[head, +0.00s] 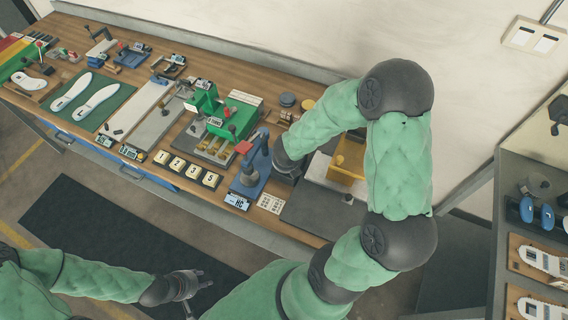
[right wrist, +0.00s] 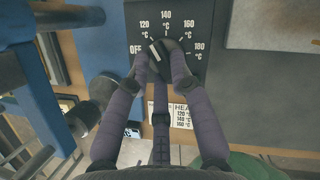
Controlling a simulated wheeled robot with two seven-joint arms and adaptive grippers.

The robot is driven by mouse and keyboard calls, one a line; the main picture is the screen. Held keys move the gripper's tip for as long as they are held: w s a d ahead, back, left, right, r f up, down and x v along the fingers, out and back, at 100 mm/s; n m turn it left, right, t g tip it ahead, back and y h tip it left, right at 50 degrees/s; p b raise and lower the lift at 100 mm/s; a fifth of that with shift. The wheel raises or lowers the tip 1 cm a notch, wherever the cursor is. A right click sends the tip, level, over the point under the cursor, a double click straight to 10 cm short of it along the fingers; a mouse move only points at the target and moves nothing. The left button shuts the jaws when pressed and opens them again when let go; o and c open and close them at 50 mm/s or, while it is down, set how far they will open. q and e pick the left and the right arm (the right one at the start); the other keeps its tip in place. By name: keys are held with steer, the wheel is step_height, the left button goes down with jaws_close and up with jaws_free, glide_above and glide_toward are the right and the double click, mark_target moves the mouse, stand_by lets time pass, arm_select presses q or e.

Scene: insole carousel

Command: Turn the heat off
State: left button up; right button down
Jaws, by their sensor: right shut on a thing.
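The heat knob (right wrist: 157,50) is black with a white pointer mark and sits on a dark dial plate (right wrist: 192,18) marked OFF, 120, 140, 160 and 180 °C. Its pointer looks tilted up and left, toward the side between OFF and 120; the exact setting is hard to read. My right gripper (right wrist: 160,58) is shut on the knob, with its fingers around it. In the head view the right arm reaches over the bench beside the blue press (head: 254,168) and hides the knob. My left gripper (head: 197,289) is open and empty, low in front of the bench.
The wooden bench (head: 230,222) holds a green machine (head: 238,118), numbered tiles (head: 188,169) and a green mat with white insoles (head: 90,98). A label card (head: 270,203) lies near the front edge. A shelf rack (head: 500,225) with insoles stands at the right.

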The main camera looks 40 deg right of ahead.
steer(key=n, duration=0.1)
steer(key=n+y, duration=0.1)
steer(key=shift+s+d+n+t, duration=0.15)
steer(key=shift+n+t, duration=0.15)
steer(key=shift+n, duration=0.1)
steer(key=shift+r+n+y+p, duration=0.1)
steer(key=shift+n+y+p, duration=0.25)
steer(key=shift+n, duration=0.45)
steer(key=n+y+p, duration=0.1)
steer(key=n, duration=0.1)
steer(key=shift+s+d+n, duration=0.1)
steer(key=shift+d+n, duration=0.05)
steer(key=shift+n, duration=0.15)
steer(key=shift+d+n+y+p, duration=0.15)
steer(key=shift+n+y+p, duration=0.3)
steer(key=shift+n+p, duration=0.8)
steer(key=shift+n, duration=0.35)
steer(key=c, duration=1.1)
jaws_free()
steer(key=v, duration=0.7)
